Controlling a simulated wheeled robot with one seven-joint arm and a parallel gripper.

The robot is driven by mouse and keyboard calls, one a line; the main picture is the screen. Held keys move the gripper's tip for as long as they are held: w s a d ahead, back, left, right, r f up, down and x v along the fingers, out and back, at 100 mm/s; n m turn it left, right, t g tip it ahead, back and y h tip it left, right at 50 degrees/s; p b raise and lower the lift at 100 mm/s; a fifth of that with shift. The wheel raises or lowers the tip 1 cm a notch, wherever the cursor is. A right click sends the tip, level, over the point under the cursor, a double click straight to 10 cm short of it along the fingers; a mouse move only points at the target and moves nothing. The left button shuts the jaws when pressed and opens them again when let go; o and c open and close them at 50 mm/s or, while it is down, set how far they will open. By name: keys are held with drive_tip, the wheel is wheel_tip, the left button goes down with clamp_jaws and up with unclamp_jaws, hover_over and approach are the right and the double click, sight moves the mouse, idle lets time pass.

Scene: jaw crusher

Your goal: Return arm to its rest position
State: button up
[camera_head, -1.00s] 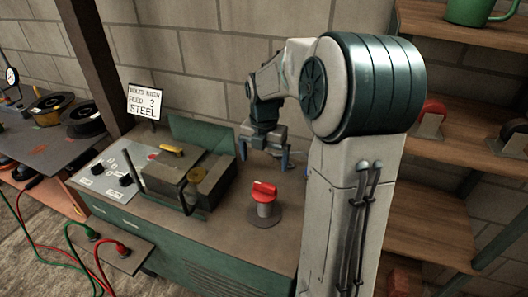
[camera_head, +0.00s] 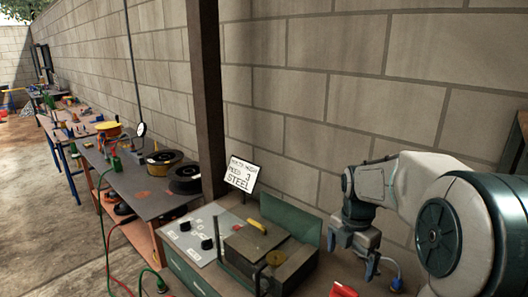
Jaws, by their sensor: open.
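My gripper (camera_head: 356,262) is at the lower right, at the end of my folded arm, with its fingers pointing down. It is open, and I see nothing between its fingers. It hangs to the right of the jaw crusher (camera_head: 268,256), apart from it. The crusher has a green back plate, a yellow handle and a dark lever frame, and it stands on the green bench. A red knob (camera_head: 343,290) shows partly at the bottom edge, below the gripper.
A control panel (camera_head: 205,236) with black knobs lies left of the crusher. A sign (camera_head: 241,174) stands behind it by a brown post (camera_head: 207,100). A grey table (camera_head: 140,190) with two dark spools is further left. A block wall (camera_head: 320,90) runs close behind.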

drive_tip(key=s+a+m+t, duration=0.1)
drive_tip(key=s+a+m, duration=0.1)
drive_tip(key=s+m, duration=0.4)
drive_tip(key=s+a+r+m+t, duration=0.1)
drive_tip(key=s+a+m, duration=0.2)
drive_tip(key=s+m, duration=0.3)
drive_tip(key=s+a+m, duration=0.3)
drive_tip(key=s+m, duration=0.3)
drive_tip(key=m, duration=0.6)
drive_tip(key=shift+r+t, duration=0.15)
drive_tip(key=shift+t, duration=0.25)
drive_tip(key=shift+a, duration=0.1)
